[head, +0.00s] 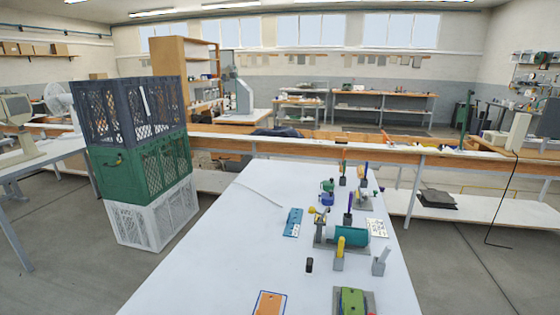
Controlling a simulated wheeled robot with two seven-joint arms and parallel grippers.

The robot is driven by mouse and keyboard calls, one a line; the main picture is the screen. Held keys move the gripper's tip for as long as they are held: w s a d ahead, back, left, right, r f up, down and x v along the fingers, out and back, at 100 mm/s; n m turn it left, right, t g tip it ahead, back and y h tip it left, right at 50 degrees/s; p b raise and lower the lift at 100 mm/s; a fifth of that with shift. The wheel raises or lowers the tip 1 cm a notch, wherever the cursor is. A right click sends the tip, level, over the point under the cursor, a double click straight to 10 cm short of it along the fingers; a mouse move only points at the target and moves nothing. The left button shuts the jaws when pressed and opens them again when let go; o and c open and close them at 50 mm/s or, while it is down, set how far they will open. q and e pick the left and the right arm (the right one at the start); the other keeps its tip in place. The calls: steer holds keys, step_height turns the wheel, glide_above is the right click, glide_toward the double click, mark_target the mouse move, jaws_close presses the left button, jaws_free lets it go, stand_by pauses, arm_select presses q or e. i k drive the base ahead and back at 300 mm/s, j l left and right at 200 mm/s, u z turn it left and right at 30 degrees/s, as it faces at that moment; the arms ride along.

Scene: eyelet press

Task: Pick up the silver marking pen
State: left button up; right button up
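A pale grey, silver-looking pen (384,254) stands tilted in a small grey block holder (379,268) on the right side of the white table. It is small in the head view, so its details are hard to tell. Neither my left gripper nor my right gripper is in view.
Nearby on the white table (200,270) are a yellow-handled tool (340,247) in a block, a teal cylinder device (350,236), a small black object (309,265), a blue plate (292,222), an orange plate (269,304) and a green device (352,302). The table's left half is mostly clear.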

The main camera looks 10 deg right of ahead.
mark_target(387, 251)
steer(key=k+l, duration=0.1)
steer(key=l, duration=0.4)
steer(key=k+l+z, duration=0.1)
steer(key=l, duration=0.35)
steer(key=k+l, duration=0.15)
steer(key=l, duration=0.35)
steer(key=k+l+z, duration=0.1)
steer(key=l, duration=0.4)
